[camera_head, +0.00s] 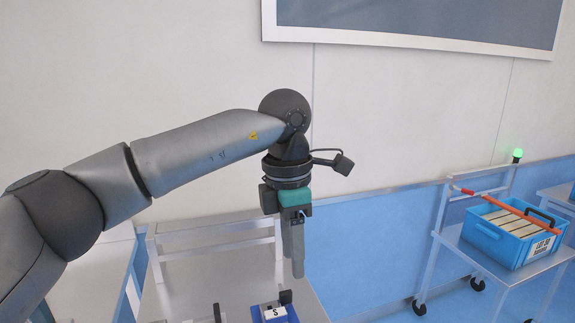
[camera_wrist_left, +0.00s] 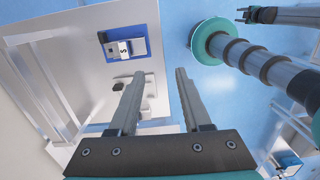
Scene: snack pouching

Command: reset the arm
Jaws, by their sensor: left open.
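My left arm comes in from the left in the head view and bends down at the wrist. My left gripper (camera_head: 297,272) points straight down above the grey table (camera_head: 215,270). In the left wrist view its two fingers (camera_wrist_left: 160,74) stand apart with nothing between them. What looks like my right gripper (camera_wrist_left: 257,15) shows small at the top right of the left wrist view. Its jaw gap is too small to judge.
A blue device with an "S" label (camera_head: 275,314) sits on the table below my left gripper; it also shows in the left wrist view (camera_wrist_left: 123,45). A trolley (camera_head: 480,255) with a blue crate (camera_head: 510,245) stands at the right. Blue floor lies between.

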